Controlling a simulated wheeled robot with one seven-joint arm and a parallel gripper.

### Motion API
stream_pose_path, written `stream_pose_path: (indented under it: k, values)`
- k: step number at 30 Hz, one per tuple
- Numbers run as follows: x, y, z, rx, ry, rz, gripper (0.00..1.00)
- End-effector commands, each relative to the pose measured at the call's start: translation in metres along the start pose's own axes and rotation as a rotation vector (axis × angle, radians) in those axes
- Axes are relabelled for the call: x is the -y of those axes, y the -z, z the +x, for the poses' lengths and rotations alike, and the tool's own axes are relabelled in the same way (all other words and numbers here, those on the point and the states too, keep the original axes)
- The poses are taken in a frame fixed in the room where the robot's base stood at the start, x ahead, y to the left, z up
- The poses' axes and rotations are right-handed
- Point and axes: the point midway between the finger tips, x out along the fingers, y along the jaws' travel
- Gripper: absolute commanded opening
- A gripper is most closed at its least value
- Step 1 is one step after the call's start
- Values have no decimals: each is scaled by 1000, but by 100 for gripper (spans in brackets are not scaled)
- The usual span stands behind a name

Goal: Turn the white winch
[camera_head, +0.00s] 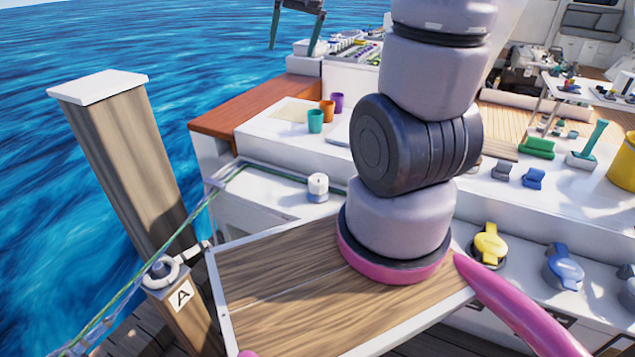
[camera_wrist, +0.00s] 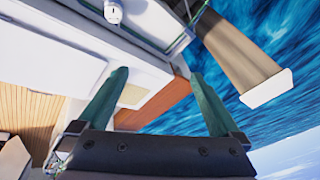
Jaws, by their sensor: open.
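The white winch (camera_head: 318,187) is a small upright cylinder with a lighter cap. It stands on the white side deck, left of my arm in the head view. A green rope runs from beside it toward the dock post. The winch also shows at the top edge of the wrist view (camera_wrist: 113,12), partly cut off. My gripper (camera_head: 296,46) is at the top of the head view, beyond the winch and apart from it. In the wrist view its two green fingers (camera_wrist: 158,76) are spread, with nothing between them.
A wooden post (camera_head: 128,150) with a white cap stands at the left. Teal, orange and purple cups (camera_head: 327,111) stand on the white deck. A yellow winch (camera_head: 490,244) and a blue winch (camera_head: 564,266) sit at the right. Water lies beyond.

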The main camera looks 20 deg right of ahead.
Motion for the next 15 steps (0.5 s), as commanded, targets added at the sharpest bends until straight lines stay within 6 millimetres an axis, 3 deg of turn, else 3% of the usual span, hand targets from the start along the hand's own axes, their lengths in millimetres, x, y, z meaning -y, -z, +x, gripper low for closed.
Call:
stream_pose_path:
  k: [1,7,15]
  values:
    - [-7,9,24,28,-16,1,100]
    - [-37,35,112,103,-71,-17,100]
    - [-96,37,244,213,-148,-50,100]
